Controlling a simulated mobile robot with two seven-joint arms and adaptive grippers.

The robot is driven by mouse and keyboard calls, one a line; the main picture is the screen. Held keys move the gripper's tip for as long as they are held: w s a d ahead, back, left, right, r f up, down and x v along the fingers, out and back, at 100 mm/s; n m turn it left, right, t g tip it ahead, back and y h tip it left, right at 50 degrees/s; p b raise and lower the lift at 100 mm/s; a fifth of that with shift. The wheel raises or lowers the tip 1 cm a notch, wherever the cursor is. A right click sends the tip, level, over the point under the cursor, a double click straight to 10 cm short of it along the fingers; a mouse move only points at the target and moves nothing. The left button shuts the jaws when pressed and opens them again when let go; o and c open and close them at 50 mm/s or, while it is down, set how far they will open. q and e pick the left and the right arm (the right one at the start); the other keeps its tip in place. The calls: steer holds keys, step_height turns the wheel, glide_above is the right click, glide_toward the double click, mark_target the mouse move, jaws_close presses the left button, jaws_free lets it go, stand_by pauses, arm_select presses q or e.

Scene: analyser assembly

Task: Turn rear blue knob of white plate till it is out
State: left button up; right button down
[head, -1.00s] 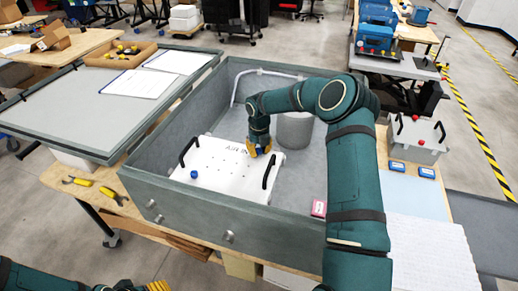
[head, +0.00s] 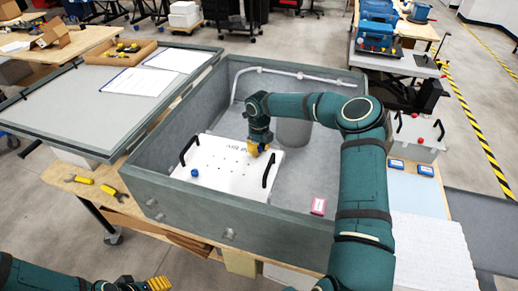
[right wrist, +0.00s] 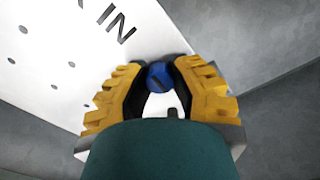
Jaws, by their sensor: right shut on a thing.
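The white plate (head: 225,170) with two black handles lies inside the grey case. My right gripper (head: 257,150) is over the plate's far right part. In the right wrist view the rear blue knob (right wrist: 160,77) sits between the yellow fingers of my right gripper (right wrist: 159,85), which is shut on it. The fingers hide this knob in the head view. I cannot tell whether it is still seated in the plate. The front blue knob (head: 194,173) shows at the plate's near left. My left gripper (head: 158,284) is low at the left, away from the case; its opening is unclear.
The grey case walls (head: 190,208) surround the plate. A grey cylinder (head: 294,132) stands behind my right arm, and a white pipe (head: 300,74) runs along the back wall. A pink-edged box (head: 318,206) is at the right. Yellow tools (head: 108,190) lie outside, left.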

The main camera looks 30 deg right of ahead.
mark_target(259, 148)
steer(key=shift+f, duration=0.1)
steer(key=c, duration=0.7)
jaws_free()
steer(key=shift+c, duration=0.2)
step_height(259, 148, up, 12)
